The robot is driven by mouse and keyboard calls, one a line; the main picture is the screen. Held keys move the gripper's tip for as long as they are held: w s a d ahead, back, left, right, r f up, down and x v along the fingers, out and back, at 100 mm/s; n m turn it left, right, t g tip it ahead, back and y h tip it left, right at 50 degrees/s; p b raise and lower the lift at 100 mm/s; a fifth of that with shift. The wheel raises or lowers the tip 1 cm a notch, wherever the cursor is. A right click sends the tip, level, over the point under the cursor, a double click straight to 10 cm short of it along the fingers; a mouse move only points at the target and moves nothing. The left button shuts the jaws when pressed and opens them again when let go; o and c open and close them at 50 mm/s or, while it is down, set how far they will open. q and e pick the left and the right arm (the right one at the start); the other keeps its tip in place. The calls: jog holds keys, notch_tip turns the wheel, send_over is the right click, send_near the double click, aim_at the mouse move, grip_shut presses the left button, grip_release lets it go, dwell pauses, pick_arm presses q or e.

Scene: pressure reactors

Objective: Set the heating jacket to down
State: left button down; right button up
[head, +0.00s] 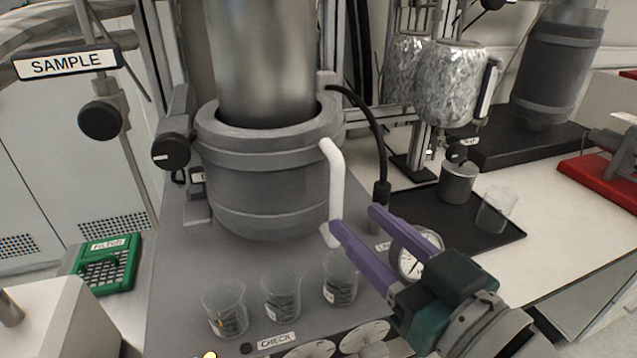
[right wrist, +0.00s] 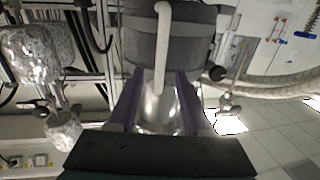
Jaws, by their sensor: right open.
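The heating jacket (head: 262,185) is a grey, thick-walled cylinder around the lower part of a shiny metal vessel (head: 262,60). The vessel's upper part stands out above the jacket's rim. A white upright bar handle (head: 336,185) is on the jacket's right side. My right gripper (head: 355,218), with purple fingers, is open beside the handle's lower end. In the right wrist view, the jacket (right wrist: 190,45) and handle (right wrist: 162,50) lie ahead, with the handle lined up between the open fingers (right wrist: 157,85). Contact cannot be told. My left gripper is not in view.
Several glass beakers (head: 282,295) stand in front of the jacket. A pressure gauge (head: 415,252) is behind my right fingers. A black cable (head: 372,120) hangs right of the jacket. A black tray (head: 425,208) holds a metal cup (head: 458,184) and another beaker (head: 496,212).

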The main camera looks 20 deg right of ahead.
jog(key=v, duration=0.4)
dwell(0.3)
jog(key=s+d+f+g+h, duration=0.2)
jog(key=s+g, duration=0.5)
jog(key=s, duration=0.1)
jog(key=s+d+f+g+h, duration=0.1)
jog(key=s+f+g+h, duration=0.1)
jog(key=s+g, duration=0.5)
notch_tip(320, 180, up, 34)
jog(key=p, duration=3.3)
jog(key=shift+s+f+m+p, duration=0.2)
jog(key=shift+s+m+p, duration=0.1)
jog(key=shift+s, duration=0.15)
